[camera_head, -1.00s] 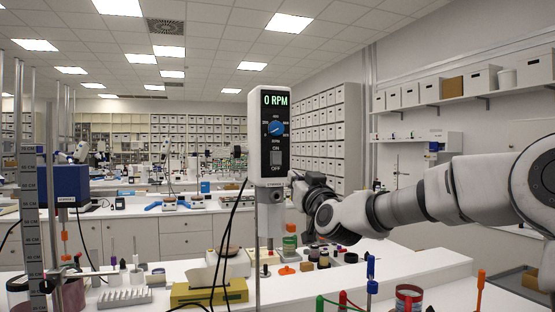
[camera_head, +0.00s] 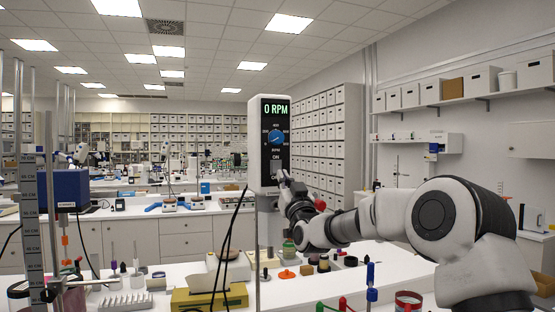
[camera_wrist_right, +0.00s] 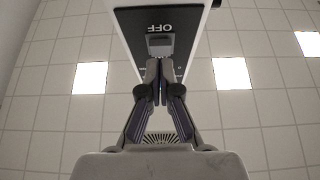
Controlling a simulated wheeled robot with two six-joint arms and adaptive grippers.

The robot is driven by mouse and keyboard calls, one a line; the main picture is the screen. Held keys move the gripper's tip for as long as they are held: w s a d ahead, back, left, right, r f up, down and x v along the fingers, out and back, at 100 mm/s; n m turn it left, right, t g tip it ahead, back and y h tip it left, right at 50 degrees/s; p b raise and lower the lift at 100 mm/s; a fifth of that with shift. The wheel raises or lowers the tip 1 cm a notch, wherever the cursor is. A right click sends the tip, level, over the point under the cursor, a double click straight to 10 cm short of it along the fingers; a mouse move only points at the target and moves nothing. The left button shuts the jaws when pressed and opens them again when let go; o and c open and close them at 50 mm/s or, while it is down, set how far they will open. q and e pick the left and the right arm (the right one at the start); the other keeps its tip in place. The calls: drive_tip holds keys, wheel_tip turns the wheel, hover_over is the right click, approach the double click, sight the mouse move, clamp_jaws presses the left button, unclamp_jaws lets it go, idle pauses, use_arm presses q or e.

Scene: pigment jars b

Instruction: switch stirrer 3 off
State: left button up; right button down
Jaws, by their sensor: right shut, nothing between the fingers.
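The white stirrer head (camera_head: 254,145) stands on a pole in the middle of the head view. Its black panel has a green display (camera_head: 275,108) reading 0 RPM and a blue knob (camera_head: 276,137). Its number is not readable. In the right wrist view, the grey switch (camera_wrist_right: 160,43) lies beside the word OFF. The closed fingertips (camera_wrist_right: 158,65) are right at the switch; I cannot tell if they touch it. My left gripper is not in view.
A white bench below holds a yellow box (camera_head: 208,297), a white rack (camera_head: 124,302), small jars and a blue-topped stand (camera_head: 371,282). Black cables (camera_head: 226,240) hang left of the pole. A blue device (camera_head: 66,188) stands on the left. Space right of the stirrer head is open.

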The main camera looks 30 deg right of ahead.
drive_tip(key=shift+w+d, duration=0.1)
drive_tip(key=shift+w, duration=0.5)
drive_tip(key=shift+w+f, duration=0.1)
drive_tip(key=shift+w, duration=0.25)
drive_tip(key=r+b+v, duration=0.1)
drive_tip(key=b+v, duration=0.2)
drive_tip(key=v, duration=1.1)
drive_tip(key=shift+s+f, duration=0.2)
drive_tip(key=shift+s, duration=0.35)
